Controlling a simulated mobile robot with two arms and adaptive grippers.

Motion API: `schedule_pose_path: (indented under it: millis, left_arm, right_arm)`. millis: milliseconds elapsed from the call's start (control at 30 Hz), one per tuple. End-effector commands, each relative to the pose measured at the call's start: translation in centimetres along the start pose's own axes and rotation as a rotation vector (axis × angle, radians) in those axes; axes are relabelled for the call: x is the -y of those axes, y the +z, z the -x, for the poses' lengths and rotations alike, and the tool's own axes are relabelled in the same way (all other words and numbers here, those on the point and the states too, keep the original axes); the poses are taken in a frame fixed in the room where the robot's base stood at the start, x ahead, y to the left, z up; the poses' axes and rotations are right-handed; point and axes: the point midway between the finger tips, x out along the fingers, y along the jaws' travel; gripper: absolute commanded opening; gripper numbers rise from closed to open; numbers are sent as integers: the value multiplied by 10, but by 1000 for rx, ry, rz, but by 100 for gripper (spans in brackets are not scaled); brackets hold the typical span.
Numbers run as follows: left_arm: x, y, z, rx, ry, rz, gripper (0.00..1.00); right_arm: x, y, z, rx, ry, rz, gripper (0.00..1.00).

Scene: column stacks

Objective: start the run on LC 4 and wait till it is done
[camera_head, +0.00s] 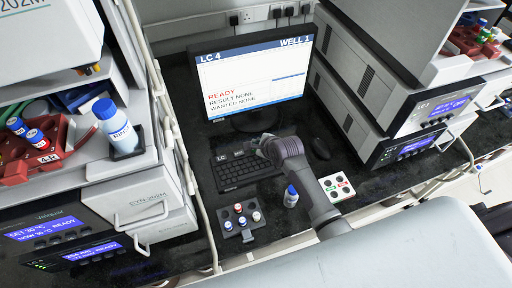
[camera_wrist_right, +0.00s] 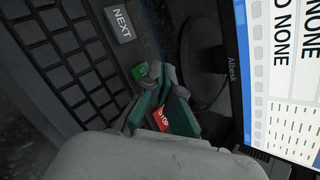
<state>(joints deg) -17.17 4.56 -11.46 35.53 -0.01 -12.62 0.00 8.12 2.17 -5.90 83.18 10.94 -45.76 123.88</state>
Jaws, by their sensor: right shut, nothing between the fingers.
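The monitor (camera_head: 258,75) shows LC 4, WELL 1, READY in red, RESULT NONE and WANTED NONE. Below it lies the dark keyboard (camera_head: 228,175), with labelled keys along its far edge. My right gripper (camera_head: 264,152) is over that edge, its fingers mostly hidden by the wrist. In the wrist view, the right gripper's teal fingers (camera_wrist_right: 167,72) are shut and empty. A green key (camera_wrist_right: 141,70) shows beside the fingertips, partly covered, its label unclear. A red STOP key (camera_wrist_right: 161,119) shows between the fingers, and a grey NEXT key (camera_wrist_right: 120,23) further off. Contact cannot be told. My left gripper is out of view.
A small rack (camera_head: 238,222) with several vials, a blue-capped bottle (camera_head: 290,196) and a white card with coloured marks (camera_head: 337,187) stand in front of the keyboard. A mouse (camera_head: 320,148) lies right. Instrument stacks flank the desk, with a blue-capped bottle (camera_head: 118,130) on the left one.

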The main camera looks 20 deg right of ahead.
Motion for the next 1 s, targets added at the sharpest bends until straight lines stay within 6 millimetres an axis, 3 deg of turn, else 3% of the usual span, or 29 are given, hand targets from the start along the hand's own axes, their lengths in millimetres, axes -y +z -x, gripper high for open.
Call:
schedule_pose_path:
  millis: [1000]
  left_arm:
    - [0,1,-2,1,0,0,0]
  right_arm:
    - [-4,-4,-6,0,0,0,0]
